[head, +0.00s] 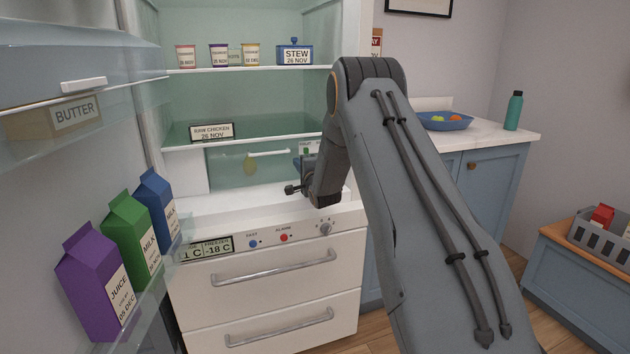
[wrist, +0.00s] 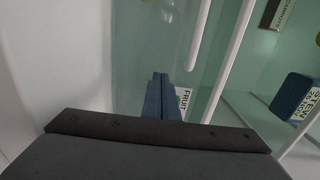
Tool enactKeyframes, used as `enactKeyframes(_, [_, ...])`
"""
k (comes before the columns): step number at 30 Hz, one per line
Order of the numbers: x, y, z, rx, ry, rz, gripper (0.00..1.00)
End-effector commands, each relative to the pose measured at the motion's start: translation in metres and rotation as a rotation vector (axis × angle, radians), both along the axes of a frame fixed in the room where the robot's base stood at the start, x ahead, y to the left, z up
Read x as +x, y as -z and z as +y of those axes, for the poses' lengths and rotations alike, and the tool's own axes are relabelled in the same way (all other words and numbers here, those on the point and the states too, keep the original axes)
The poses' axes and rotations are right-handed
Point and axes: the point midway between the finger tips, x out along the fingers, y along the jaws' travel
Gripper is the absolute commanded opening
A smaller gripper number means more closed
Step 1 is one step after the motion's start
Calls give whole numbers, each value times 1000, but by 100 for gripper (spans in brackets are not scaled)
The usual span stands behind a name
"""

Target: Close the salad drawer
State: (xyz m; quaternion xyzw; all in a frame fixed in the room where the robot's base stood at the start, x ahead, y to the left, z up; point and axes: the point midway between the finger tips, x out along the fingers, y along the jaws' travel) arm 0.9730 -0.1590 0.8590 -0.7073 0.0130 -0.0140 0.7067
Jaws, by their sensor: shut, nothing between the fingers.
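The salad drawer (head: 232,176) is a pale green, see-through drawer low in the fridge, under the lower glass shelf. Its white bar handle (head: 270,153) runs across the front, and something yellow shows behind it. In the wrist view the handle (wrist: 200,35) is above and right of the fingers. My gripper (head: 298,165) is at the drawer's right part, partly hidden by my own wrist. In the wrist view the shut, empty blue fingers (wrist: 157,92) point at the green front, beside a FRUIT label (wrist: 184,100). I cannot tell whether they touch it or how far out the drawer stands.
The open fridge door on the left holds butter (head: 62,117), juice (head: 95,278) and milk cartons (head: 132,232). Raw chicken (head: 212,132) lies on the lower shelf (head: 180,147). Several tubs and a stew pot (head: 294,53) stand above. Freezer drawers (head: 270,290) are below.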

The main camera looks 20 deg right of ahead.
Motion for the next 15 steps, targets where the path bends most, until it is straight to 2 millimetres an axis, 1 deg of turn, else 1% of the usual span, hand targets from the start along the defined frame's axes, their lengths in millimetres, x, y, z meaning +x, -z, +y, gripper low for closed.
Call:
enactKeyframes(1, [-10,-3,-4,1,5,3,0])
enactKeyframes(5, [-37,-1,-9,2,12,4,0])
enactKeyframes(9, [-66,1,2,1,2,6,0])
enactKeyframes(12, [-84,2,7,1,-3,6,0])
enactKeyframes(15, [-98,2,8,1,-4,5,0])
